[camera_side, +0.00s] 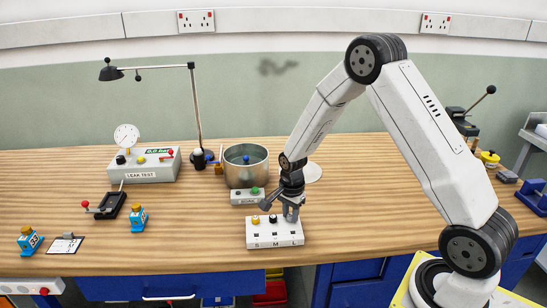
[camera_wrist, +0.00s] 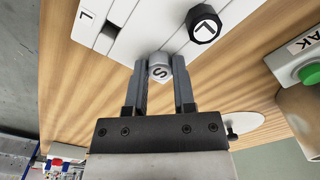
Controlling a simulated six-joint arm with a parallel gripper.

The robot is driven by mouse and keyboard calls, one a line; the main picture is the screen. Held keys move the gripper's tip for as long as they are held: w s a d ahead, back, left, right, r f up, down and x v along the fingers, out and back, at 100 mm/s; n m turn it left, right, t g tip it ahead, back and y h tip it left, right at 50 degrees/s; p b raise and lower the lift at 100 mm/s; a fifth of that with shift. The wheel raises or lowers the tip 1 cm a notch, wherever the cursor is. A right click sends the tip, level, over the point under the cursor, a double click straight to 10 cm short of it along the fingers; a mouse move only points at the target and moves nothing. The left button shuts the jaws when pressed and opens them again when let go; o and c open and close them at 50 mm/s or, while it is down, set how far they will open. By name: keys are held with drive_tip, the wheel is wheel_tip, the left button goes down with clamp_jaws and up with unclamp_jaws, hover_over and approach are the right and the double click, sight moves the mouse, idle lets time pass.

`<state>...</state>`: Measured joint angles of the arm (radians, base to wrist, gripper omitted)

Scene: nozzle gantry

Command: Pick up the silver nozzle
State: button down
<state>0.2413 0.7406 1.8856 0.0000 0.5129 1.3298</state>
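The silver nozzle (camera_wrist: 159,72), marked S on its top, sits between the two fingertips of my gripper (camera_wrist: 159,75) in the wrist view. The fingers press close on both its sides and look shut on it. In the side view my gripper (camera_side: 291,212) points down over the right end of the white rack (camera_side: 275,240), which is labelled S, M and L. The nozzle is mostly hidden by the fingers there. A dark slot (camera_wrist: 108,31) in the rack looks empty. How high the nozzle is above the rack is hard to tell.
Behind the rack are a green-button box (camera_side: 243,198) and a metal pot (camera_side: 246,171).

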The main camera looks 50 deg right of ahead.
drive_tip(key=shift+r, duration=0.1)
idle(0.3)
drive_tip(key=shift+r, duration=0.7)
drive_tip(key=s+a+r, duration=0.2)
drive_tip(key=s+r, duration=0.9)
drive_tip(key=s, duration=0.2)
drive_tip(key=shift+s+a+r, duration=0.2)
drive_tip(key=shift+s+a, duration=0.15)
drive_tip(key=shift+s, duration=0.05)
